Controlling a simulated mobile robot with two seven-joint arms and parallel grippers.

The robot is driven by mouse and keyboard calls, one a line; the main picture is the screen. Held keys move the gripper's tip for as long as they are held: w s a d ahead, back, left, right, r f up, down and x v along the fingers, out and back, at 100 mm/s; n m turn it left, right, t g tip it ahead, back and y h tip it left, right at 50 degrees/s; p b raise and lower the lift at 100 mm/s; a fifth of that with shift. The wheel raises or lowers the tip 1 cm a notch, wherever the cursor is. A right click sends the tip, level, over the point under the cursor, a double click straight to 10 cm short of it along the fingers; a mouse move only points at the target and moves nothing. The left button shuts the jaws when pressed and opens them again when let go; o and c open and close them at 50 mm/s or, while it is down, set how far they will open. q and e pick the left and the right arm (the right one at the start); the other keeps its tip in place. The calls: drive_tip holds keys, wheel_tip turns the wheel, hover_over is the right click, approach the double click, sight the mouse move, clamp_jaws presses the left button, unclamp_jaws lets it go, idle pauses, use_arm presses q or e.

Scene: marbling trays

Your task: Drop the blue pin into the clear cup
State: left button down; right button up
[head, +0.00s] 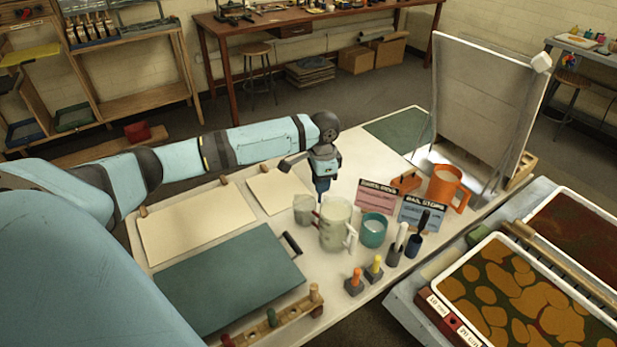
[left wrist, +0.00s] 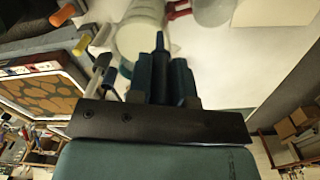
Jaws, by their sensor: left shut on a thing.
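My left gripper (head: 322,188) points down above the table, close over the cups. In the left wrist view its dark fingers (left wrist: 162,80) are shut on the blue pin (left wrist: 159,43), whose narrow end sticks out between them. The clear cup (head: 303,208) looks greyish and see-through, and stands just left of the pale cream mug (head: 336,234), below the gripper. In the left wrist view the cup (left wrist: 212,12) is at the top edge, right of the cream mug (left wrist: 140,38). My right gripper is in neither view.
A teal cup (head: 373,231) and an orange mug (head: 446,188) stand to the right. Several pegs in blocks (head: 355,283) stand in front. A green board (head: 225,285) and pale sheets (head: 190,222) lie left. A red piece (left wrist: 178,10) shows near the clear cup.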

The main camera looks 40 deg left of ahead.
use_arm(q)
drive_tip(key=w+a+f+m+b, duration=0.2)
drive_tip(key=a+f+m, duration=0.1)
drive_tip(key=a, duration=0.6)
wheel_tip(320, 180, down, 6)
drive_tip(key=b, duration=0.7)
drive_tip(key=shift+a+f+b, duration=0.2)
drive_tip(key=shift+a+b, duration=0.15)
drive_tip(key=shift+a, duration=0.05)
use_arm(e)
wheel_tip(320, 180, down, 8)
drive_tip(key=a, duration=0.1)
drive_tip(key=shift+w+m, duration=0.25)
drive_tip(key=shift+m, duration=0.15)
use_arm(q)
drive_tip(key=c, duration=0.9)
unclamp_jaws()
drive_tip(key=shift+c, duration=0.2)
wheel_tip(320, 180, up, 14)
drive_tip(key=p, duration=0.1)
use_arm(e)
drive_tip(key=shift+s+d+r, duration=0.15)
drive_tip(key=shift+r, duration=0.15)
